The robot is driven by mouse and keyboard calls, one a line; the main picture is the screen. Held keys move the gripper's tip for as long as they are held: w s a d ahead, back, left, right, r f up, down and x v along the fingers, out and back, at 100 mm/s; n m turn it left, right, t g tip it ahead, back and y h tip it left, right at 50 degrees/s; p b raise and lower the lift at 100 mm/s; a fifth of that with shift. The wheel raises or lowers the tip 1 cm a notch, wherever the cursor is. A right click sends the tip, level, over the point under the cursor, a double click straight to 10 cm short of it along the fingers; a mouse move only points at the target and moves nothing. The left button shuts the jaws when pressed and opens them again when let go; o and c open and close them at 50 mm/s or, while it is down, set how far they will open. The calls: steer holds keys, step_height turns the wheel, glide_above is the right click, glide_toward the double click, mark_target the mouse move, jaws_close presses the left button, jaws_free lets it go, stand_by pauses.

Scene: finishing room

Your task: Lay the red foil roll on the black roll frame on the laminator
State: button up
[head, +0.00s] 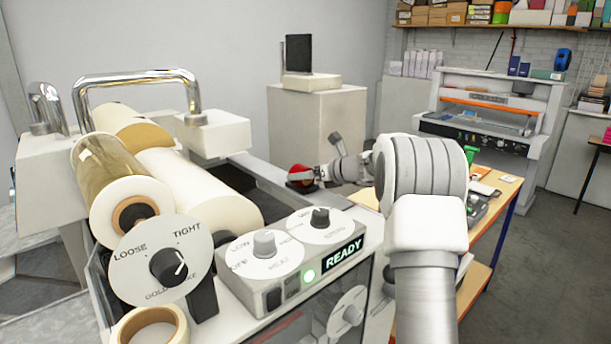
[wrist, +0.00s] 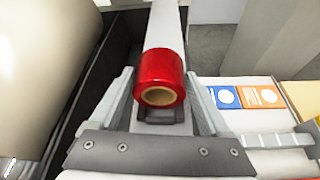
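The red foil roll (wrist: 160,65) has a tan cardboard core, and its open end faces the wrist camera. My gripper (wrist: 160,82) has one finger on each side of the roll, with no clear gap between fingertips and roll. In the head view, the roll (head: 301,172) is at the far right side of the laminator (head: 255,163), at the end of my gripper (head: 302,180). Dark parts show just under the roll in the wrist view. I cannot tell whether they belong to the black roll frame or whether the roll touches it.
A large gold roll (head: 118,185) and a cream roll (head: 190,190) lie on the laminator's left. Its control panel (head: 290,255) reads READY. A grey pedestal (head: 315,122) stands behind. A wooden table (head: 500,195) is at right. Blue and orange packets (wrist: 262,95) lie right of the fingers.

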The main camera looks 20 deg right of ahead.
steer(key=shift+o, duration=1.1)
steer(key=shift+r, duration=0.1)
steer(key=shift+r, duration=0.25)
steer(key=b+v, duration=0.2)
steer(key=v, duration=1)
steer(key=shift+f, duration=0.1)
